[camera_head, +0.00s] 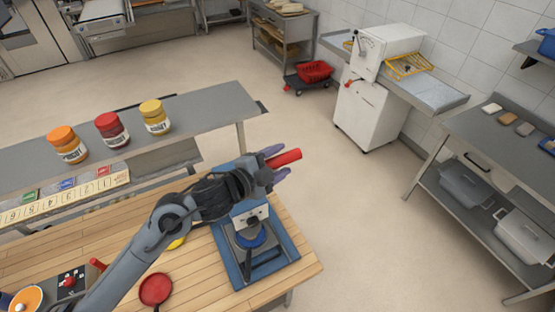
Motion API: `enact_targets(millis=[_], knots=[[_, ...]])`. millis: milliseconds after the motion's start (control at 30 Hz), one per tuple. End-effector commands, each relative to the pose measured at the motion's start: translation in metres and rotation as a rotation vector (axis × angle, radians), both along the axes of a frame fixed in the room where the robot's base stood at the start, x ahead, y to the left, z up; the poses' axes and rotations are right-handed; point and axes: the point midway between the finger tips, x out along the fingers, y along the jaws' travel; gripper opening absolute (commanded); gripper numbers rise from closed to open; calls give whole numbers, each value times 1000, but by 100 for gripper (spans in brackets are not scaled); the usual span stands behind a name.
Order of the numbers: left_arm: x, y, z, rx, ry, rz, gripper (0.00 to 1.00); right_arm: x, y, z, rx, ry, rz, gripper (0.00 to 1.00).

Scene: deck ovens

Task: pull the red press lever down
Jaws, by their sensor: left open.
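The red press lever (288,157) is a thick red handle pointing right, at the top of a blue press (290,243). The press stands at the right end of the wooden table. My left arm reaches in from the lower left, and its wrist hides part of the press top. My left gripper (277,162) is open, with one purple finger on each side of the lever's handle. I cannot tell whether the fingers touch it. My right gripper is not in view.
The wooden table (312,267) also holds a red round pan (155,289) and a control box with a red knob (68,282). Orange, red and yellow jars (155,117) stand on a grey counter behind. The floor right of the press is clear.

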Motion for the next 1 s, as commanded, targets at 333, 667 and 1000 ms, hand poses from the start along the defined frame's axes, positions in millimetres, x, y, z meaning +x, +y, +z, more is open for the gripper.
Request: enact_targets(millis=[333, 667, 1000], knots=[[0, 0, 0, 0, 0, 0, 40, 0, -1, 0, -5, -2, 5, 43], [1, 1, 1, -1, -1, 1, 0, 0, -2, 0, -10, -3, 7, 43], [1, 1, -8, 12, -29, 2, 0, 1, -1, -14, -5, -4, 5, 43]])
